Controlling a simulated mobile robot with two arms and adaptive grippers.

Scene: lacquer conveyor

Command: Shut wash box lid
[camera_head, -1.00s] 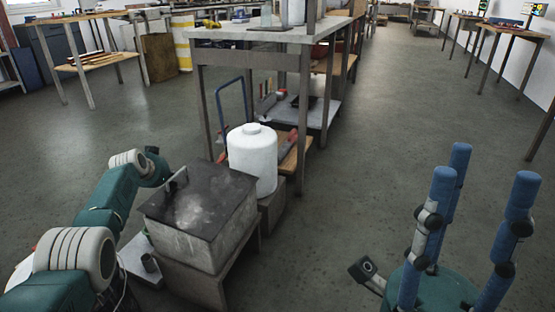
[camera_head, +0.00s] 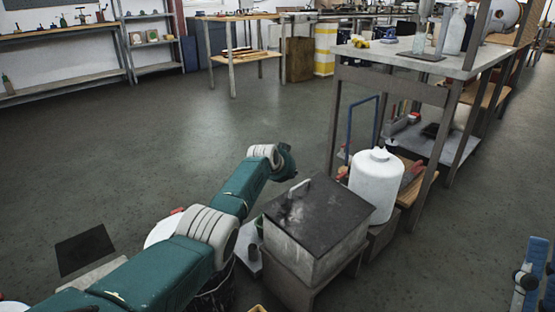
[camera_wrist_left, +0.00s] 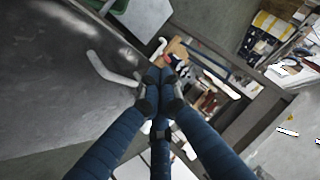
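The wash box (camera_head: 312,258) is a grey metal box on a low stand, left of a white tank in the head view. Its dark, stained lid (camera_head: 325,222) lies flat over the top, with no gap that I can see. A pale bent handle (camera_head: 298,188) stands on the lid's far left part. In the left wrist view the lid (camera_wrist_left: 50,95) fills the left side, with the handle (camera_wrist_left: 112,70) beside my fingers. My left gripper (camera_wrist_left: 163,82) has its blue fingers together, apparently empty. My right gripper (camera_head: 537,275) shows only partly at the right edge, its blue fingers apart.
The white tank (camera_head: 377,185) stands close to the box's right side. Behind it is a grey workbench (camera_head: 425,62) with a lower shelf. A dark square (camera_head: 84,249) lies on the floor at left. The floor beyond my left arm is clear.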

